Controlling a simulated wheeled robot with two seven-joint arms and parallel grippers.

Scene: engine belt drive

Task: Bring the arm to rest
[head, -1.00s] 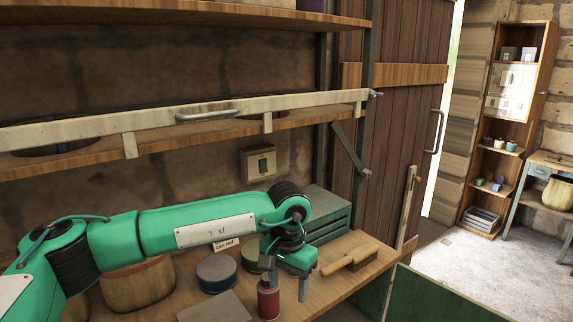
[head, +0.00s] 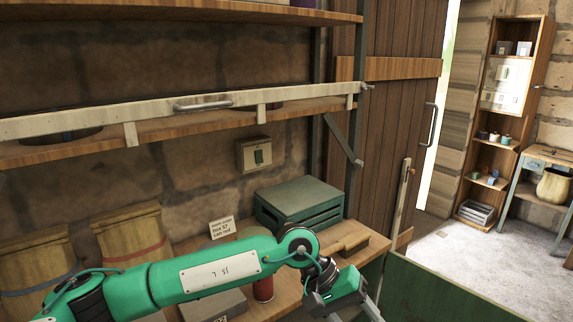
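My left arm (head: 215,275) comes in from the left, low across the workbench (head: 375,245). My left gripper (head: 345,302) is at the bottom edge of the picture, past the bench's front edge, beside the green panel. One finger shows at its right side; the other is hidden or cut off, so its opening is unclear. My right gripper is not in view.
A green crate (head: 300,203), a wooden brush (head: 350,238) and a note card (head: 222,228) are on the bench. Two sacks (head: 133,235) stand at left. A shelf with a metal-handled rail (head: 205,105) runs above. A green panel (head: 445,295) rises at lower right.

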